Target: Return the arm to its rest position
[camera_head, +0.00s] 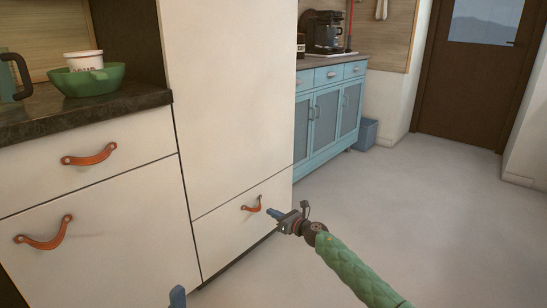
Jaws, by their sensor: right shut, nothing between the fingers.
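My right gripper (274,213) is shut and empty. It shows in front of the lower drawer of the tall white cabinet, just to the right of that drawer's leather pull (252,204). Whether it touches the drawer front I cannot tell. My right arm (358,270), in a green quilted sleeve, comes in from the bottom right. A small blue tip (178,297) at the bottom edge looks like part of my left gripper; the rest of it is out of view.
White drawers with leather pulls (89,155) and (44,233) stand at the left under a dark counter (120,106) holding a green bowl (87,80). The tall cabinet (230,90) appears closed. A blue cabinet (327,118) stands behind. The floor (430,190) at right is clear.

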